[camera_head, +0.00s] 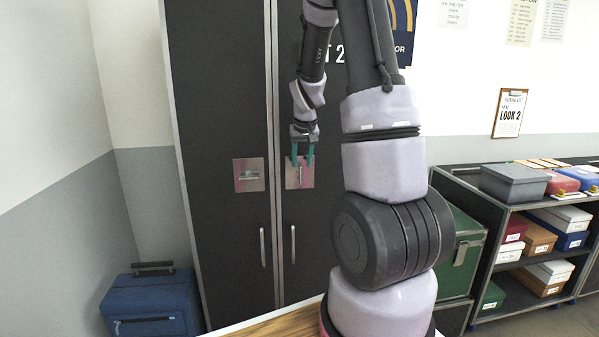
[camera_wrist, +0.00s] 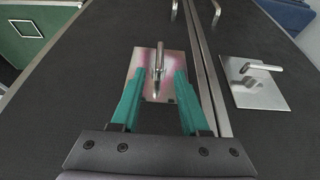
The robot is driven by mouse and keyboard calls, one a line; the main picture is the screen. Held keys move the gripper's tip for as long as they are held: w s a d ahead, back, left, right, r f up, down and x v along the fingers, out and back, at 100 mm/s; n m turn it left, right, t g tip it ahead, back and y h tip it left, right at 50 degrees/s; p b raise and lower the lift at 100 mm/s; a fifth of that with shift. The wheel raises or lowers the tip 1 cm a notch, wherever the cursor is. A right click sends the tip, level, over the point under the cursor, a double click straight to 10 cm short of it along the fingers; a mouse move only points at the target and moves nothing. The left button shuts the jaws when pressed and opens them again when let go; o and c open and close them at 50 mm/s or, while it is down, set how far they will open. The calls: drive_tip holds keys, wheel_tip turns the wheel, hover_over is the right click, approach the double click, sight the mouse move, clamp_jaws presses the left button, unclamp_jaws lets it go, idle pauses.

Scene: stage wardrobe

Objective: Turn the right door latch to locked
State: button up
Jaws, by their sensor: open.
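The right door latch (camera_head: 300,175) is a metal plate with a lever on the dark right cabinet door. In the wrist view its lever (camera_wrist: 159,62) lies along the door's length, on a shiny plate (camera_wrist: 173,60). My gripper (camera_head: 302,161) is at this latch in the head view. In the wrist view its two green fingers (camera_wrist: 155,85) are open, one on each side of the lever's end, with gaps visible. I cannot tell whether they touch the plate. The left door latch (camera_head: 249,175) has its lever crosswise; it also shows in the wrist view (camera_wrist: 255,80).
Each door has an upright bar handle, left (camera_head: 262,246) and right (camera_head: 293,244). A blue case (camera_head: 150,305) stands at lower left. A green trunk (camera_head: 462,252) and a shelf with boxes (camera_head: 513,185) stand at right. A wooden surface (camera_head: 275,324) is at the front.

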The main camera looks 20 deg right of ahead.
sight(302, 166)
drive_tip(key=x, duration=0.5)
clamp_jaws()
drive_tip(key=shift+d, duration=0.1)
